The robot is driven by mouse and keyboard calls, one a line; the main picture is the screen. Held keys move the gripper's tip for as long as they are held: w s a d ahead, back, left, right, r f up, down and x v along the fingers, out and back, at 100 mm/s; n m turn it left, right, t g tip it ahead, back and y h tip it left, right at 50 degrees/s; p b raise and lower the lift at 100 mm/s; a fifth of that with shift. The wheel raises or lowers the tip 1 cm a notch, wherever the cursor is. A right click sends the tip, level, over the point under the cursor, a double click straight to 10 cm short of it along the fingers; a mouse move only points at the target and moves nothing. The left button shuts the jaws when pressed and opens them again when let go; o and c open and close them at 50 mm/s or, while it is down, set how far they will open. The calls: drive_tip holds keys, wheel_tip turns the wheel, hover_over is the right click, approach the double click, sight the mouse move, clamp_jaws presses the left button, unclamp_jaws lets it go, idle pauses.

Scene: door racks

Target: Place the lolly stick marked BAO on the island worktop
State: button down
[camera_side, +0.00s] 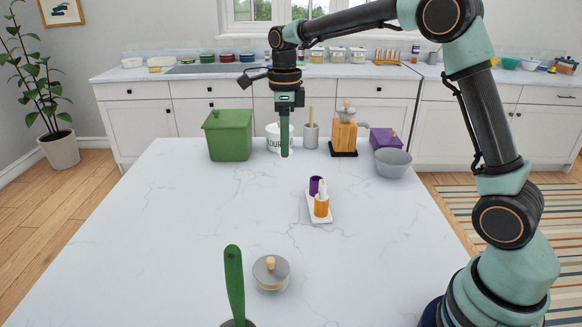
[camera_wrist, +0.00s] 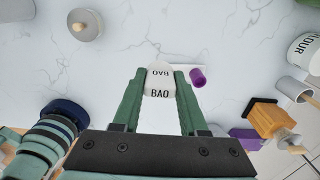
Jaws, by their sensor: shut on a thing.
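My gripper (camera_side: 285,152) hangs pointing down over the far part of the island worktop (camera_side: 200,235), behind the small tray. In the wrist view its two green fingers (camera_wrist: 161,78) are shut on a white lolly stick marked BAO (camera_wrist: 159,88). The lettering appears twice, once upside down. In the side view the fingers hide the stick, and I cannot tell how high it is above the worktop. The marble worktop also shows in the wrist view (camera_wrist: 225,28).
A white tray (camera_side: 313,220) holds an orange cup (camera_side: 321,208) and a purple cup (camera_side: 315,185). A green box (camera_side: 228,135), a flour jar (camera_side: 272,138), a grinder (camera_side: 343,135) and a grey bowl (camera_side: 393,163) line the back. A lidded pot (camera_side: 270,272) stands in front.

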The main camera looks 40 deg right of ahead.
wheel_tip(320, 180, down, 20)
drive_tip(key=shift+r, duration=0.2)
drive_tip(key=shift+f, duration=0.15)
idle(0.4)
drive_tip(key=shift+c, duration=2.2)
unclamp_jaws()
